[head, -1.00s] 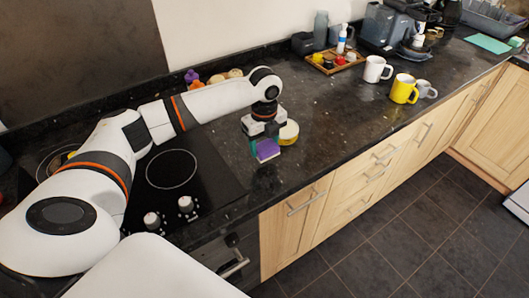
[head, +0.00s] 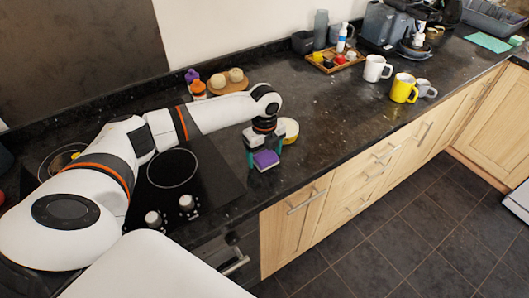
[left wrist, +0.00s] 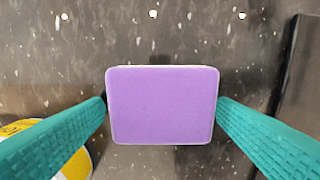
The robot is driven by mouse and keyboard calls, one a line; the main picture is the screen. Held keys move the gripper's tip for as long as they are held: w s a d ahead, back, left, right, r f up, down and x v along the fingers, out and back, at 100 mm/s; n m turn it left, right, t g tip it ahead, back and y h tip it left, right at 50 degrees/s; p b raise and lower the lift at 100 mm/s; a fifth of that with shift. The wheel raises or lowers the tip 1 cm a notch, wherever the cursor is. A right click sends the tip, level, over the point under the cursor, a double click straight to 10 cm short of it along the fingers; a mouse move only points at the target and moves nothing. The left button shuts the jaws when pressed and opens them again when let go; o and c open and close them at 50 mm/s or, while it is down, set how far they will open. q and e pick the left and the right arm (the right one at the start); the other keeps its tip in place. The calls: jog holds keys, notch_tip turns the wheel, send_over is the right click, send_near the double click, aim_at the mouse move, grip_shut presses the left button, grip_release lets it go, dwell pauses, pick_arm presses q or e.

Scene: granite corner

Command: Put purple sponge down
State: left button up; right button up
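The purple sponge (head: 265,160) is between the fingers of my left gripper (head: 265,154), low over the front part of the dark granite counter (head: 330,115), right of the hob. In the left wrist view the sponge (left wrist: 162,105) lies flat-side to the camera, and the teal fingertips of my left gripper (left wrist: 161,100) meet its left and right edges, so the gripper is shut on it. I cannot tell whether its underside touches the counter. My right gripper is not in view.
A yellow-and-white round thing (head: 288,128) stands just behind the gripper. A board with round items (head: 222,80) is at the back. A white mug (head: 375,68) and yellow mug (head: 403,88) are to the right. The counter between is clear.

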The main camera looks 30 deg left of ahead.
aim_at(265, 154)
pick_arm(q)
notch_tip(265, 154, up, 12)
jog(key=b, duration=0.2)
jog(key=shift+r, duration=0.2)
dwell(0.7)
